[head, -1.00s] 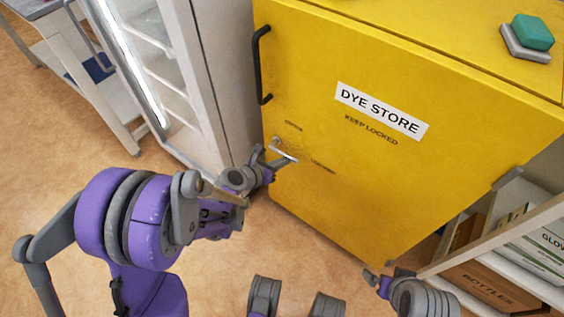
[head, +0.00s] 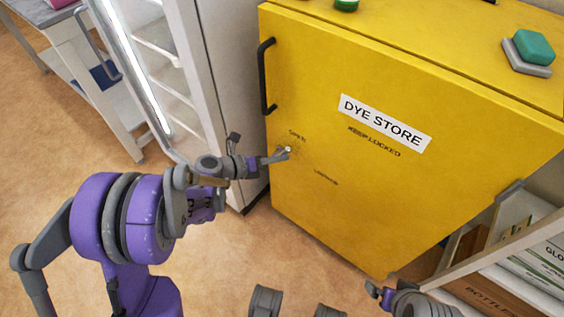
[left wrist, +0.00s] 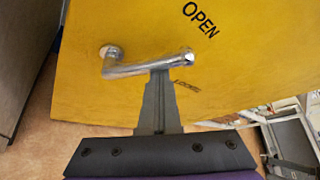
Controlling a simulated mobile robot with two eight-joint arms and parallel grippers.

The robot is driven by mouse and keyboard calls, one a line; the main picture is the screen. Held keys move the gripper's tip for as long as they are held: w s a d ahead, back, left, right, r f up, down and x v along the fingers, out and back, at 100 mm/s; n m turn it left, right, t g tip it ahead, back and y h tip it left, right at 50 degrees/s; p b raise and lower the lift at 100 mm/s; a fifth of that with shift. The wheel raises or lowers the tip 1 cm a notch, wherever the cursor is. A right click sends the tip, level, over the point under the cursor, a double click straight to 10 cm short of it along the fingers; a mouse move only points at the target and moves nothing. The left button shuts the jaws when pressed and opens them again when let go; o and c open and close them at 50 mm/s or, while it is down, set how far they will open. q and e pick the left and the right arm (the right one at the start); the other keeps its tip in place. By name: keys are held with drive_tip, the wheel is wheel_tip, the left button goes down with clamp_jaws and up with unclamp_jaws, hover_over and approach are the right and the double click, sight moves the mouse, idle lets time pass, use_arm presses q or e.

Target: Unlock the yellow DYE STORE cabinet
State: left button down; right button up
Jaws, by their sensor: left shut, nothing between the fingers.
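The yellow DYE STORE cabinet (head: 385,165) stands shut before me. Its silver lever (head: 287,150) is largely hidden by my left gripper (head: 282,157) in the head view. In the left wrist view the lever (left wrist: 145,69) runs from a round mount at left to a free end between the OPEN mark (left wrist: 201,20) and the smaller lower mark (left wrist: 187,87), which I take as LOCKED. My left gripper (left wrist: 160,72) is shut and empty, its tips at the lever's underside near the free end, seemingly touching. My right gripper (head: 377,294) is low, away from the cabinet lever; its jaws are unclear.
A black door handle (head: 265,77) is above the lever. A white glass-fronted unit (head: 225,80) stands close at left. A shelf with boxes (head: 495,292) is at lower right. A teal block (head: 533,46) sits on the cabinet top. Floor in front is clear.

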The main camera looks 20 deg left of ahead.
use_arm(q)
drive_tip(key=shift+w+a+r, duration=0.25)
drive_tip(key=shift+a+r, duration=0.2)
drive_tip(key=shift+a, duration=0.25)
drive_tip(key=shift+w+a+r, duration=0.1)
drive_tip(key=shift+w+a, duration=0.05)
drive_tip(key=shift+a, duration=0.25)
drive_tip(key=shift+w+a+r, duration=0.1)
drive_tip(key=shift+w+a, duration=0.05)
drive_tip(key=shift+a, duration=0.25)
use_arm(e)
drive_tip(key=shift+r, duration=0.15)
use_arm(q)
drive_tip(key=shift+w+a+r, duration=0.1)
drive_tip(key=shift+a, duration=0.1)
